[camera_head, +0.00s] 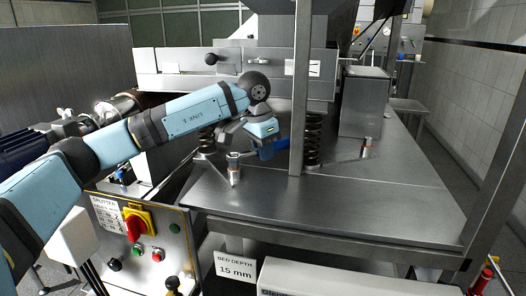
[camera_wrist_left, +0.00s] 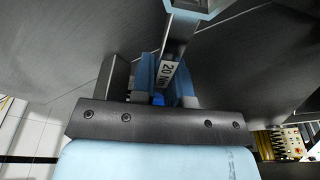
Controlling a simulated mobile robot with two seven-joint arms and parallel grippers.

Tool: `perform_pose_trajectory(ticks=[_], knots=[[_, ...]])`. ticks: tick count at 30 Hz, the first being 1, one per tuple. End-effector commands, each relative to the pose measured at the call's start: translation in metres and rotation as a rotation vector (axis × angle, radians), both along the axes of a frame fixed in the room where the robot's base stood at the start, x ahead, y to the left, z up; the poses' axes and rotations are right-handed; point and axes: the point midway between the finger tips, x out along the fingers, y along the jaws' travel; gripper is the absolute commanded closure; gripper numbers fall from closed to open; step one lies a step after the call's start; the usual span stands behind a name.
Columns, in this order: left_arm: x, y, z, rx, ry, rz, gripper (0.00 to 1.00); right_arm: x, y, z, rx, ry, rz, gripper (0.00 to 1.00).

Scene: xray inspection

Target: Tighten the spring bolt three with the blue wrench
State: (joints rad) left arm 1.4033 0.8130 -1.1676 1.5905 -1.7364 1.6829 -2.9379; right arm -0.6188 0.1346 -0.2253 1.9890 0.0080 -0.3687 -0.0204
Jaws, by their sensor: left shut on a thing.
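My left gripper (camera_head: 264,134) is over the steel table, shut on the blue wrench (camera_head: 272,149). In the left wrist view the wrench (camera_wrist_left: 200,8) shows a pale blue end at the top and a label reading 20 Nm between the fingers (camera_wrist_left: 167,88). A similar post (camera_head: 367,147) stands farther right. Dark coil springs stand left (camera_head: 207,140) and right (camera_head: 313,142) of the gripper. I cannot tell which bolt is number three, nor whether the wrench touches one. My right gripper is out of view.
A thin steel upright (camera_head: 300,85) rises just right of the gripper. A grey box (camera_head: 366,102) stands at the back right. A control panel (camera_head: 148,240) with a red-yellow switch is at the front left. The table's front right (camera_head: 370,200) is clear.

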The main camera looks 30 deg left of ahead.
Motion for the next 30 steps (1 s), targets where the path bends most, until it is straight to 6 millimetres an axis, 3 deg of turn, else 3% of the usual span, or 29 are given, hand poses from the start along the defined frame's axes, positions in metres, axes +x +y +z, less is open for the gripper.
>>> perform_pose_trajectory(ticks=[17, 30], knots=[[-0.001, -0.005, 0.010, -0.006, -0.009, -0.011, 1.00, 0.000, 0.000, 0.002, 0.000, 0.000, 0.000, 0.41], [-0.001, -0.005, 0.034, -0.006, -0.009, -0.011, 1.00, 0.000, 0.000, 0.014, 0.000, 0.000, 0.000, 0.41]])
